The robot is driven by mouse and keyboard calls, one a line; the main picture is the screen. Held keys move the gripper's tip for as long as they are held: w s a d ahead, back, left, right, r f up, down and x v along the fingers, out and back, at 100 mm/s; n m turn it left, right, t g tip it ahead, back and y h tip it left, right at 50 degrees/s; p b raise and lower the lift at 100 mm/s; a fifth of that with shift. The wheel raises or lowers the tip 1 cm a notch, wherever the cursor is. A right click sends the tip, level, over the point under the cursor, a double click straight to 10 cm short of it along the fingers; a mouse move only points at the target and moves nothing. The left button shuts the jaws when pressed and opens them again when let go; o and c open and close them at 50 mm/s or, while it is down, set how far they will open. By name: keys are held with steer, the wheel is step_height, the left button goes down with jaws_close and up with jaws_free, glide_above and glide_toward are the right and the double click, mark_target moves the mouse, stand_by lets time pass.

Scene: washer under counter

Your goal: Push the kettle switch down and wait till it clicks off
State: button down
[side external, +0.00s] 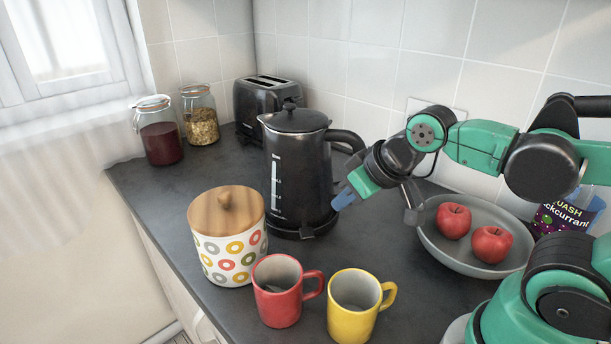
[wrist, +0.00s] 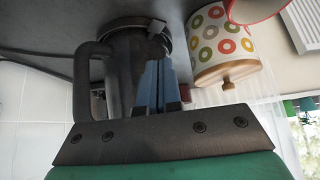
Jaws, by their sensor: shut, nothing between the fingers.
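The black kettle (side external: 297,165) stands upright on its dark base (side external: 285,232) with its lid closed. Its handle is on the right, partly behind my gripper and wrist. In the wrist view, the kettle (wrist: 125,75) appears upside down. A small grey tab at the rim of the base, which looks like the switch (wrist: 157,28), shows just beyond my fingertips. My gripper (side external: 343,200) is shut and empty, its blue fingers angled down beside the kettle's lower right side. The fingers also show together in the wrist view (wrist: 159,64). I cannot tell whether they touch anything.
A wooden-lidded canister (side external: 230,245), a red mug (side external: 278,295) and a yellow mug (side external: 354,308) stand in front. A bowl (side external: 455,258) with two apples is on the right. A toaster (side external: 268,98) and two jars stand behind. Some counter between kettle and bowl is clear.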

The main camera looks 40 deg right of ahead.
steer(key=m+g, duration=0.6)
steer(key=m, duration=0.4)
glide_toward(307, 235)
steer(key=shift+w+a+r+h, duration=0.1)
steer(key=shift+w+a+h, duration=0.05)
steer(key=shift+a+h, duration=0.25)
steer(key=shift+n, duration=0.3)
steer(key=shift+w+d+f, duration=0.15)
steer(key=shift+f, duration=1.6)
steer(key=shift+w+d+f, duration=0.1)
steer(key=shift+d+f, duration=0.05)
steer(key=shift+f, duration=1.55)
